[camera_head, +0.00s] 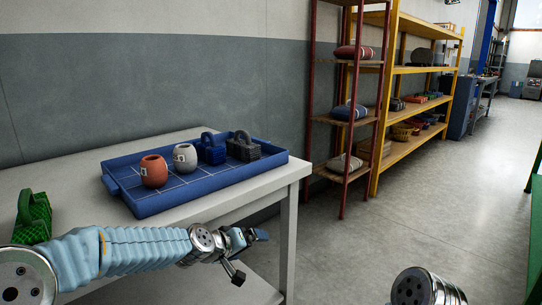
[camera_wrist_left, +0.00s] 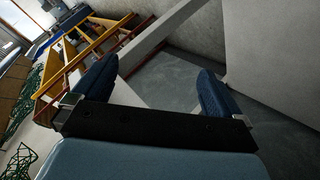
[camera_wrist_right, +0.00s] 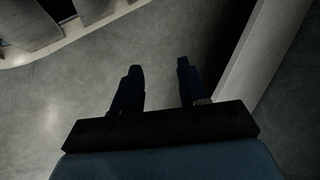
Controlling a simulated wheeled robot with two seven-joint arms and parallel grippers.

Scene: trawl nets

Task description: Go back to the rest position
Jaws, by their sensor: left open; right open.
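My left gripper (camera_head: 250,254) is open and empty, in front of the table's near right edge and apart from the tray. Its two blue fingers also show spread in the left wrist view (camera_wrist_left: 155,92), with nothing between them. In the head view only a metal joint of my right arm shows at the bottom right. My right gripper (camera_wrist_right: 160,85) is open and empty in the right wrist view, with grey floor beyond its fingers.

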